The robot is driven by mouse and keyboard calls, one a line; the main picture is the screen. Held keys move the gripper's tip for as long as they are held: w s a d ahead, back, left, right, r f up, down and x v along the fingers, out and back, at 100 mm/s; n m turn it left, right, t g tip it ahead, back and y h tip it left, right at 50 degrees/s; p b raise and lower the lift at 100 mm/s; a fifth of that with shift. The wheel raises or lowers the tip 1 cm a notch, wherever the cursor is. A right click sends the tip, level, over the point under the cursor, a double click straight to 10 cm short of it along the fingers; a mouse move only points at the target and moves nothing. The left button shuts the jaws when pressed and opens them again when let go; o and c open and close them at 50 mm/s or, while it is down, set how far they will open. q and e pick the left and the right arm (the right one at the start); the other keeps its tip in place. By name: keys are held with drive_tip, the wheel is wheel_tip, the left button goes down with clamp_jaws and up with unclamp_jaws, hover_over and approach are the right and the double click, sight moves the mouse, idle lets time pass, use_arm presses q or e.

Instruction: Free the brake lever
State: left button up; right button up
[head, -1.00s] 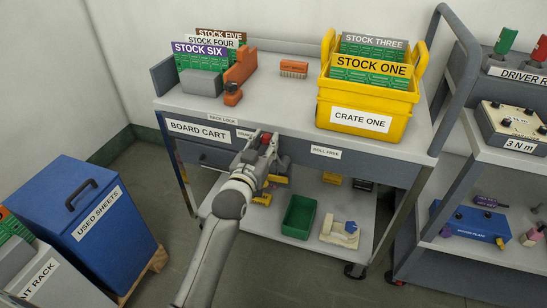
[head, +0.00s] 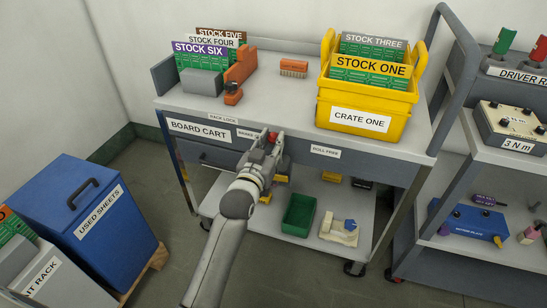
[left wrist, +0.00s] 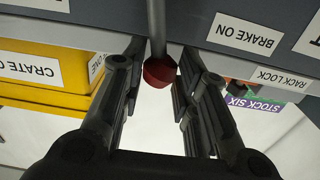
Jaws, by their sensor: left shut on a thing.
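The brake lever shows as a grey rod with a red knob (head: 272,137) at the front edge of the board cart (head: 240,113). In the left wrist view the rod and red knob (left wrist: 160,71) stand between the two dark fingers. My left gripper (head: 270,146) is shut on the lever, and its fingers hide part of it in the head view. The knob is between the BRAKE ON label (head: 248,134) at its left and the ROLL FREE label (head: 325,152) at its right, nearer BRAKE ON. My right gripper is not in view.
The yellow crate (head: 360,121) and several stock boards stand on the cart top. An orange rack latch (head: 233,93) is at the left. A green bin (head: 298,215) is on the lower shelf. A blue bin (head: 95,215) stands left; another cart (head: 460,180) is close at right.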

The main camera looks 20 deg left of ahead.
use_arm(q)
drive_tip(key=shift+d, duration=0.15)
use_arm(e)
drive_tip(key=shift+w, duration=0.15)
use_arm(q)
drive_tip(key=shift+d, duration=0.15)
drive_tip(key=shift+d+p, duration=0.4)
drive_tip(key=shift+d, duration=0.8)
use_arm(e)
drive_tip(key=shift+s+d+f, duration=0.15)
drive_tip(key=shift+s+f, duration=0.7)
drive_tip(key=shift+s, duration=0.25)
